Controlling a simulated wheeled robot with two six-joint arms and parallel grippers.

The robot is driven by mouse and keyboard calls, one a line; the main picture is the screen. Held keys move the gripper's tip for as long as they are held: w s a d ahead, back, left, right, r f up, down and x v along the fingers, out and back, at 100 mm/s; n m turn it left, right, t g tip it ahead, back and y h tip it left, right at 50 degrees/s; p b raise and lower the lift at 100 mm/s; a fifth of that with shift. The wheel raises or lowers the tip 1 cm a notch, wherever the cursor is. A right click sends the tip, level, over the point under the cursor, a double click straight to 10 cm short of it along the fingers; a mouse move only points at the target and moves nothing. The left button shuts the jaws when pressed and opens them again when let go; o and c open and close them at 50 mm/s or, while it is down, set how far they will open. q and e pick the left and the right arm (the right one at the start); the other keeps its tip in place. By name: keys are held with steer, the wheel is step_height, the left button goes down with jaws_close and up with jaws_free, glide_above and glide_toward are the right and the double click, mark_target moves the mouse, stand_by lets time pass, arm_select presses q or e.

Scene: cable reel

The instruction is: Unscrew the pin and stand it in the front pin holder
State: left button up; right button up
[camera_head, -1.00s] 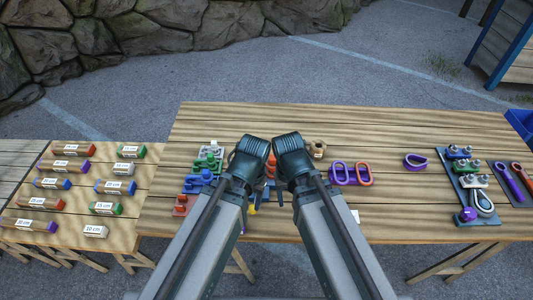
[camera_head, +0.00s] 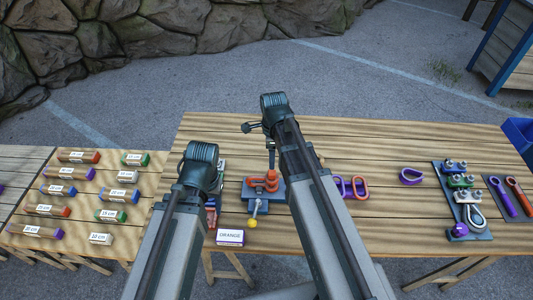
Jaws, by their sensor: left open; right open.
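An orange shackle (camera_head: 264,183) sits in a blue vise (camera_head: 262,194) with a yellow-knobbed handle (camera_head: 252,222), between my two arms. The pin is too small to tell apart from the shackle. My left gripper (camera_head: 199,155) is left of the vise, its fingers mostly hidden behind its wrist. My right gripper (camera_head: 258,128) is open and empty, beyond the vise near the far side of the table. My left arm partly hides a rack with coloured parts (camera_head: 212,213). I cannot make out the front pin holder.
A white ORANGE label box (camera_head: 230,238) stands at the table's front edge. Purple and orange links (camera_head: 361,187) lie right of my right arm. A purple shackle (camera_head: 411,176) and a rigging board (camera_head: 442,185) are further right. Labelled blocks fill the left table (camera_head: 75,216).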

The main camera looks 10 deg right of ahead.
mark_target(272, 173)
steer(key=shift+f, duration=0.2)
steer(key=shift+s+f+b, duration=0.1)
steer(key=shift+f+b, duration=3.9)
steer(key=shift+b, duration=0.2)
jaws_close()
steer(key=n, duration=0.5)
steer(key=shift+n, duration=0.3)
steer(key=n, duration=0.6)
steer(key=shift+s+n, duration=0.1)
steer(key=shift+n, duration=0.2)
